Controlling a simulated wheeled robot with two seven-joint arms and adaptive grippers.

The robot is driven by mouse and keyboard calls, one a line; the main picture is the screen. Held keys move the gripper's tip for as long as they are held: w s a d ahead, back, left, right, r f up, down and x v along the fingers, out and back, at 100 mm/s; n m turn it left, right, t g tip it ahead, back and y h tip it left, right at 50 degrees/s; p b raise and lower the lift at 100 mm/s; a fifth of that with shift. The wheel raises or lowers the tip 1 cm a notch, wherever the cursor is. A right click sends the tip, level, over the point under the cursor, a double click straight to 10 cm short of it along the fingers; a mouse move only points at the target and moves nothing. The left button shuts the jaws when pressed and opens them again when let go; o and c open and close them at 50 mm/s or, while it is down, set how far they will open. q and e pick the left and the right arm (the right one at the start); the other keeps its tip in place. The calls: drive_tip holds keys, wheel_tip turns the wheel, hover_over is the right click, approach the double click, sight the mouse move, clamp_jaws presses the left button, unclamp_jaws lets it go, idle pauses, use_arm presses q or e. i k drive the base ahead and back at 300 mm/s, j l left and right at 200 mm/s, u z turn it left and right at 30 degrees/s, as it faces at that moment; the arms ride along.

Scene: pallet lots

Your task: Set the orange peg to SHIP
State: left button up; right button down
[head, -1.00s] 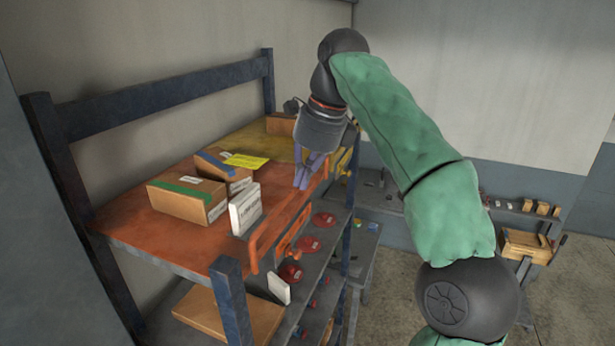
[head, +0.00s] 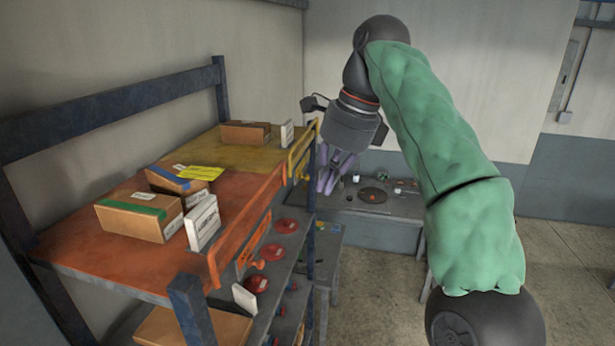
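The orange peg (head: 258,265) appears as a small orange knob on the front of the orange bay, beside a labelled orange plate (head: 243,256). The plate's lettering is too small to read, so I cannot tell which setting the peg is at. My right gripper (head: 331,188) has purple fingers pointing down. It appears beyond and to the right of the peg, near the yellow bay's front corner, and apart from the peg. Nothing shows in its fingers, but their spacing is unclear. My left gripper is out of view.
The orange shelf (head: 85,232) holds cartons (head: 140,216) and a white box (head: 203,224). The yellow shelf (head: 232,152) holds a carton (head: 245,132). A yellow knob (head: 306,178) sits on its front.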

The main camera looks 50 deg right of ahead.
sight(260, 263)
drive_tip(key=k, duration=1)
